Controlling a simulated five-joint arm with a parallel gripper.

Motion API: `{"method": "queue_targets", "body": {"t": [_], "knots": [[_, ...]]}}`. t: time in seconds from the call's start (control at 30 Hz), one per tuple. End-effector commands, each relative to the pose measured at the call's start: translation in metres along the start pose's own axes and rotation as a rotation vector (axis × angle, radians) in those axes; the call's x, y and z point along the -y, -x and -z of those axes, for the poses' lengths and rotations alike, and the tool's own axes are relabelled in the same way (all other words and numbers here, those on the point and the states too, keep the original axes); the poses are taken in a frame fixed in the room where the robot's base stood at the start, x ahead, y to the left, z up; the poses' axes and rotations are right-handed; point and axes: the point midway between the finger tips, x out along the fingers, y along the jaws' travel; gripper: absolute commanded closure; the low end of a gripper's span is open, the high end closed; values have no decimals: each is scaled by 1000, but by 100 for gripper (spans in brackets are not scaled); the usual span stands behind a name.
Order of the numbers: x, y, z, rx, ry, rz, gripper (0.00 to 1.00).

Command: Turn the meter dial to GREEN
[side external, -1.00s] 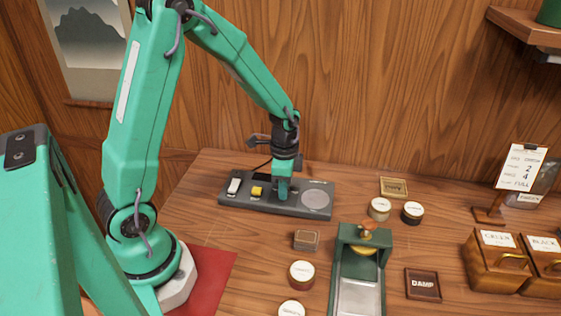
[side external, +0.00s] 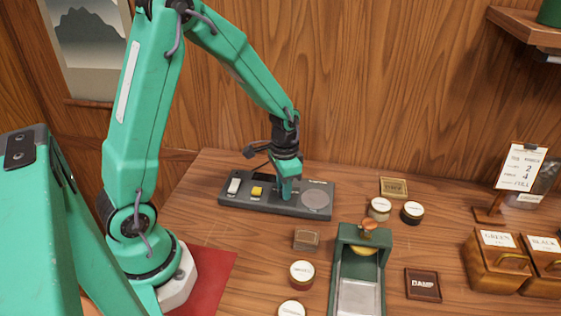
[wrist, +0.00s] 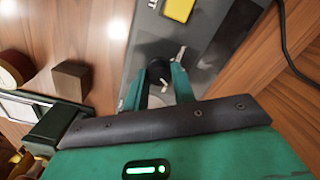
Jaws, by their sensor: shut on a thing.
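The grey meter panel (side external: 245,205) lies on the table by the back wall. It also shows in the wrist view (wrist: 205,45). My gripper (side external: 286,197) points down at its middle. In the wrist view, its two fingers (wrist: 160,88) are shut on the dark round dial (wrist: 158,70). The fingers hide much of the dial, and its pointer and scale marks cannot be read. A yellow button (side external: 256,191) and a white switch (side external: 234,186) sit left of the gripper on the panel. A round pale plate (side external: 316,200) is at its right end.
A green press (side external: 345,270) stands in front of the panel, with a brown block (side external: 306,240) beside it. Small labelled tins (side external: 379,208) stand at right and in front. Wooden boxes (side external: 495,265) and a sign card (side external: 522,167) are at far right. A cable runs behind the panel.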

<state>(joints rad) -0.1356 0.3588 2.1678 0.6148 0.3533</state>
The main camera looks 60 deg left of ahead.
Motion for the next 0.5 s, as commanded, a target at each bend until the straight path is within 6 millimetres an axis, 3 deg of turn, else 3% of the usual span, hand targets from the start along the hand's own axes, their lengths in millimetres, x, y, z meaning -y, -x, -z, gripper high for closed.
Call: {"method": "queue_targets", "body": {"t": [0.5], "knots": [[0,1,0,0,433,0,97]]}}
